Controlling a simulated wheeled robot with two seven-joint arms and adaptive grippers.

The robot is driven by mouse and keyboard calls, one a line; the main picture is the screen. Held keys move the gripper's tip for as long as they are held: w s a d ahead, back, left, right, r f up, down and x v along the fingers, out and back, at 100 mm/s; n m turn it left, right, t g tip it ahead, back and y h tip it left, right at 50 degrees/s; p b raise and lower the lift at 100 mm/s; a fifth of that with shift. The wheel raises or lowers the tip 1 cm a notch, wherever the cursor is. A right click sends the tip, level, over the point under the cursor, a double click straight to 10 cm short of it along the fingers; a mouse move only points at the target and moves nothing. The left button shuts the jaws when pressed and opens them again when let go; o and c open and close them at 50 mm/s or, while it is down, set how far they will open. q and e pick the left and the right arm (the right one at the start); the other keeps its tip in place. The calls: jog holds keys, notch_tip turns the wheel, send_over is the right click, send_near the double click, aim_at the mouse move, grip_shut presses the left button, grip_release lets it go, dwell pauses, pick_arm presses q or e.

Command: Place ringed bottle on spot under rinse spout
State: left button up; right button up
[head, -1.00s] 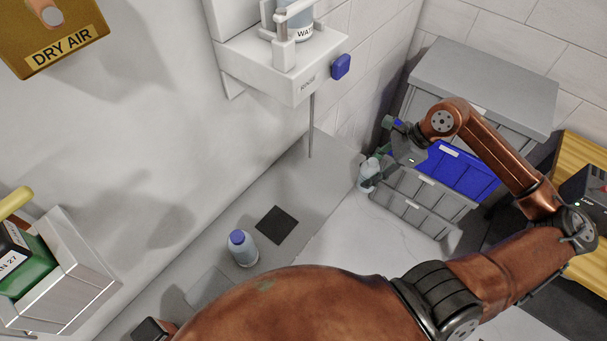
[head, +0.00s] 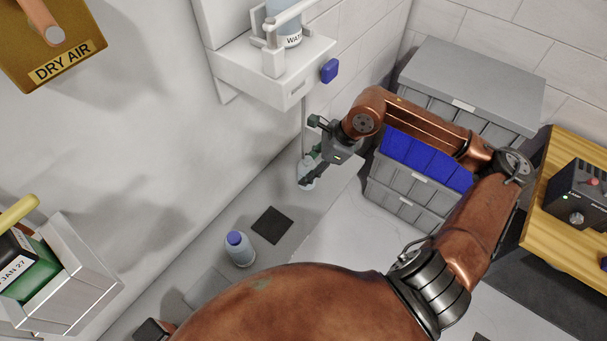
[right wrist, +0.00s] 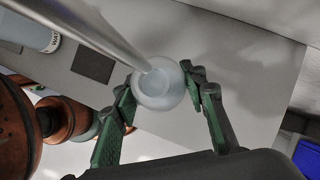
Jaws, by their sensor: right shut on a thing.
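My right gripper (head: 312,168) is shut on a pale translucent bottle (head: 305,177) near the foot of the rinse station. In the right wrist view, the green fingers (right wrist: 163,108) are on both sides of the bottle (right wrist: 158,92), seen from above. The thin metal spout (head: 304,115) hangs from the white rinse shelf (head: 290,92). In the right wrist view, the spout (right wrist: 90,32) overlaps the bottle's mouth. I cannot see a ring on the bottle, nor tell whether its base touches the bench.
A blue-capped bottle (head: 239,252) stands on the bench near a dark square (head: 272,225). Grey crates (head: 470,85) and a blue bin (head: 425,160) stand behind my right arm.

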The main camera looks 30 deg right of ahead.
jog(key=shift+w+a, duration=0.3)
jog(key=shift+a, duration=0.2)
jog(key=shift+f, duration=0.2)
notch_tip(320, 180, down, 3)
jog(key=shift+r+p, duration=0.1)
jog(key=shift+p, duration=0.5)
jog(key=shift+f, duration=0.25)
jog(key=o, duration=0.8)
jog(key=shift+f+b, duration=0.1)
jog(key=shift+b, duration=0.2)
jog(key=shift+c, duration=0.2)
pick_arm(q)
jog(key=shift+s+a+r, duration=0.15)
jog(key=shift+s+r, duration=0.3)
jog(key=shift+s, duration=0.1)
pick_arm(e)
jog(key=o, duration=0.4)
jog(key=shift+o, duration=0.2)
